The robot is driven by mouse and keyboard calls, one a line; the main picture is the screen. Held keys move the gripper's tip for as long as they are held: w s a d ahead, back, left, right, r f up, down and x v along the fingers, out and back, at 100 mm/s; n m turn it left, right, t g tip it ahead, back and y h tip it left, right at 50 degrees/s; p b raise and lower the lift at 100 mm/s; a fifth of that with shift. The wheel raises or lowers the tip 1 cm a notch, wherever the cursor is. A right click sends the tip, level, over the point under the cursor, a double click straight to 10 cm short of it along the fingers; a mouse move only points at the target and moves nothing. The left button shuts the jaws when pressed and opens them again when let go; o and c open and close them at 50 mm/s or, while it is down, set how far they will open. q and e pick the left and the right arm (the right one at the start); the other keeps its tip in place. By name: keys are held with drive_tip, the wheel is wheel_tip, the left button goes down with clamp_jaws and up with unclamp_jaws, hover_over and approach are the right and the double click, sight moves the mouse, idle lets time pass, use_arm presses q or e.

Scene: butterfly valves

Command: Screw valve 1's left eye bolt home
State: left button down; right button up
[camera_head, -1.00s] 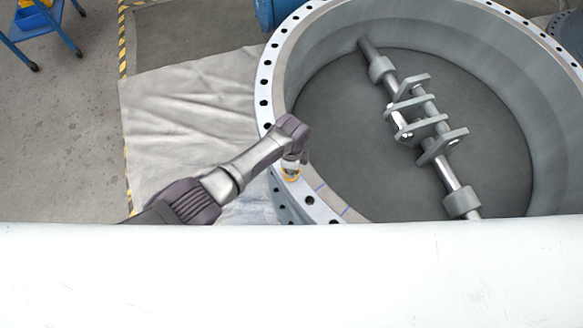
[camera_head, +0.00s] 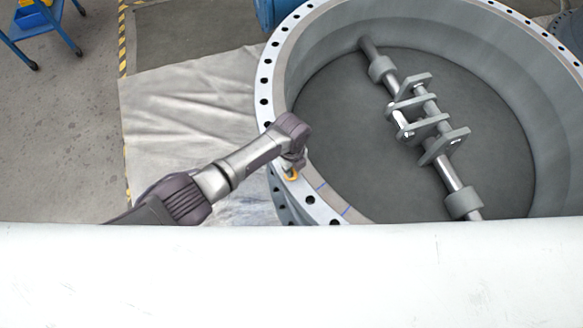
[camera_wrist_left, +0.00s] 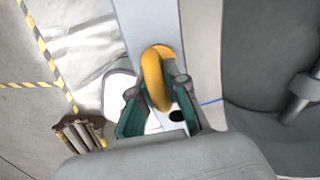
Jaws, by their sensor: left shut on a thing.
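The large grey ring-shaped valve (camera_head: 268,80) lies with its drilled flange facing up. The orange eye bolt (camera_head: 292,175) stands at the flange's near left part, and its ring also shows in the left wrist view (camera_wrist_left: 157,76). My left gripper (camera_head: 293,165) is over the flange, its fingers on both sides of the eye bolt's ring. In the left wrist view the left gripper (camera_wrist_left: 162,105) is shut on the ring. The bolt's shank and its seat in the flange are hidden. My right gripper is in neither view.
A shaft with brackets (camera_head: 420,115) crosses the valve's opening. Blue lines mark the flange beside the bolt. A pale sheet (camera_head: 190,100) covers the floor at left. A blue stand (camera_head: 40,30) is at the far left. A white surface (camera_head: 290,280) fills the foreground.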

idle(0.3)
use_arm(q)
drive_tip(key=c, duration=1.2)
unclamp_jaws()
drive_tip(key=shift+r, duration=0.1)
wheel_tip(320, 180, up, 12)
drive_tip(key=shift+f, duration=0.1)
drive_tip(key=shift+s+d, duration=0.1)
